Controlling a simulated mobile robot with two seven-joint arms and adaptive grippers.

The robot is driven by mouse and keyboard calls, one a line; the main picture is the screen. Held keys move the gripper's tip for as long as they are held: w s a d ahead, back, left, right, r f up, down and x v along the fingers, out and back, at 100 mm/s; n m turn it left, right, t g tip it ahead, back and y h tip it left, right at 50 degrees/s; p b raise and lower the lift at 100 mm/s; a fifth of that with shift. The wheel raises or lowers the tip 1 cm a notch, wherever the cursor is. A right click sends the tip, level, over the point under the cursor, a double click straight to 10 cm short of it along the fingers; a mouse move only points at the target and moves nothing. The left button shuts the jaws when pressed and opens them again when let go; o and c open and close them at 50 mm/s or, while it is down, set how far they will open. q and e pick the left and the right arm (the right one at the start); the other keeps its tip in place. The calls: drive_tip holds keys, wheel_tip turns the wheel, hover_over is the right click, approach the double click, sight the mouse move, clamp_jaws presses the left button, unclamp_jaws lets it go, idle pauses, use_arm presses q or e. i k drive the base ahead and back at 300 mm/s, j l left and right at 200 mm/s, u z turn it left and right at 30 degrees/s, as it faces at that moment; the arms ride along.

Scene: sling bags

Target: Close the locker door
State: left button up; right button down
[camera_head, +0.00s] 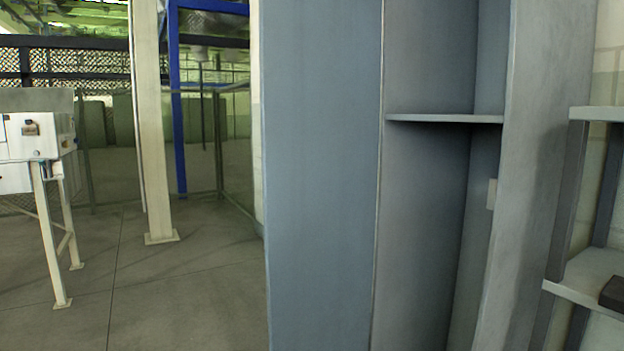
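A tall blue-grey metal locker (320,180) fills the middle of the view, and its left side panel faces me. Its front is open and shows an inner shelf (445,118) with bare space above and below it. A tall grey panel (545,150) at the right of the opening appears to be the locker door, standing open and angled toward me. A small pale piece (491,194), perhaps a latch or handle, sits by this panel's inner side. The locker's top and bottom are out of view. Neither of my grippers is in view.
A grey shelf rack (590,270) with a dark object (612,294) stands close at the right, beside the door panel. A white table (40,150) stands at the left, near a cream post (152,130). The concrete floor (180,290) between them and the locker is clear.

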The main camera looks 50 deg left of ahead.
sight(320, 72)
drive_tip(key=k+j+z, duration=0.1)
drive_tip(key=j, duration=0.35)
drive_tip(key=j+z, duration=0.1)
drive_tip(key=j, duration=0.35)
drive_tip(key=k+j+z, duration=0.1)
drive_tip(key=j, duration=0.35)
drive_tip(key=k+j+z, duration=0.1)
drive_tip(key=j, duration=0.3)
drive_tip(key=k+j+z, duration=0.1)
drive_tip(key=k+j, duration=0.15)
drive_tip(key=j, duration=0.15)
drive_tip(key=k+j+z, duration=0.1)
drive_tip(key=j+z, duration=0.15)
drive_tip(key=j, duration=0.9)
drive_tip(key=i+j, duration=0.15)
drive_tip(key=j, duration=0.2)
drive_tip(key=i+j+z, duration=0.1)
drive_tip(key=j, duration=0.25)
drive_tip(key=i+j, duration=0.2)
drive_tip(key=j, duration=0.15)
